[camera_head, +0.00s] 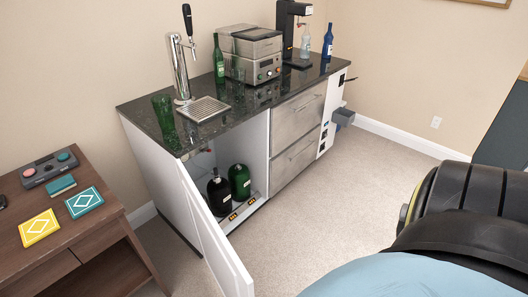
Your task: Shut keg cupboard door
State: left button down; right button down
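The white keg cupboard door (208,232) stands wide open. It is hinged at the left front edge of the bar counter and swings out toward the bottom of the view. Its free edge is near the bottom of the picture. The keg cupboard (255,145) is open below the dark countertop. A black rounded bottle-shaped keg (219,193) and a green one (240,182) stand inside on its floor, and part of the interior is hidden by the door. Neither of my grippers is in view.
A brown side table (110,222) stands left of the door, with a gap between. Open carpet (340,200) lies before the counter. The dark countertop (245,112) holds a beer tap (181,70), bottles and machines. Steel drawers (297,120) are right of the cupboard.

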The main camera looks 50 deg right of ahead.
aim_at(232, 278)
jog(key=z, duration=0.4)
jog(key=i, duration=0.2)
jog(key=z, duration=0.4)
